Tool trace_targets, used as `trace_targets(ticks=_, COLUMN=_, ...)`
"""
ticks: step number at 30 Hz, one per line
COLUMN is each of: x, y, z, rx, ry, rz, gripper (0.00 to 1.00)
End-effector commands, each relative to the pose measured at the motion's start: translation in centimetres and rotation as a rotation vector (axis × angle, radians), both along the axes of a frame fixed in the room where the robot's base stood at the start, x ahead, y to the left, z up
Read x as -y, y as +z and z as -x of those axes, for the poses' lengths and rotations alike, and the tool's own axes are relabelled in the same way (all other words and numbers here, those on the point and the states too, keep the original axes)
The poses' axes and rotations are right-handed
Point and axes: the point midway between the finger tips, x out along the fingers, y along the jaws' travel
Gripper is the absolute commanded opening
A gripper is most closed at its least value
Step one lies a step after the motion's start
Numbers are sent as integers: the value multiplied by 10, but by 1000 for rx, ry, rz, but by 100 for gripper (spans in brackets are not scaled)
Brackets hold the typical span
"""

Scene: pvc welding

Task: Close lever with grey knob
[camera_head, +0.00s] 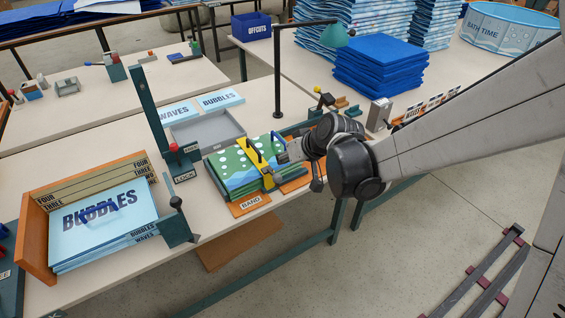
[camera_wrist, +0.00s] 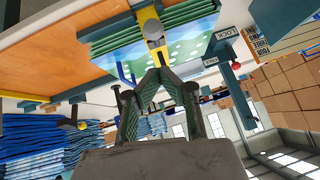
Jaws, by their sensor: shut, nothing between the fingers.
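A yellow lever (camera_head: 243,154) stands over a stack of green and blue printed sheets (camera_head: 232,173) on the table in the head view. In the wrist view the yellow lever (camera_wrist: 147,14) carries a round grey knob (camera_wrist: 153,30). My gripper (camera_head: 283,158) is at the right side of the yellow lever. In the wrist view my gripper's fingers (camera_wrist: 159,70) are shut and empty, their tips just below the grey knob. I cannot tell whether they touch it.
A green post with a red knob (camera_head: 174,148) stands left of the sheets by a LOCK label. A black-knobbed lever (camera_head: 176,203) is at the table's front edge. A grey tray (camera_head: 205,129) lies behind. An orange bin of BUBBLES sheets (camera_head: 38,235) is at left.

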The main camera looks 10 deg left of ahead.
Motion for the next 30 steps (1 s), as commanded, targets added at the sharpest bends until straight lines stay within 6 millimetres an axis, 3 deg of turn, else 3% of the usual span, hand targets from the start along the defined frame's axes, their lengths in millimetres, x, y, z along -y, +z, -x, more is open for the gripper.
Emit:
trace_targets(ticks=1, x=2, y=15, z=-1, rx=0, ry=-1, rz=0, gripper=0)
trace_targets(ticks=15, x=46, y=59, z=31, rx=-1, ry=-2, rz=0, gripper=0)
trace_targets(ticks=26, x=62, y=77, z=42, rx=0, ry=-5, rz=3, gripper=0)
trace_targets(ticks=30, x=80, y=87, z=48, rx=-5, ry=-46, rz=17, gripper=0)
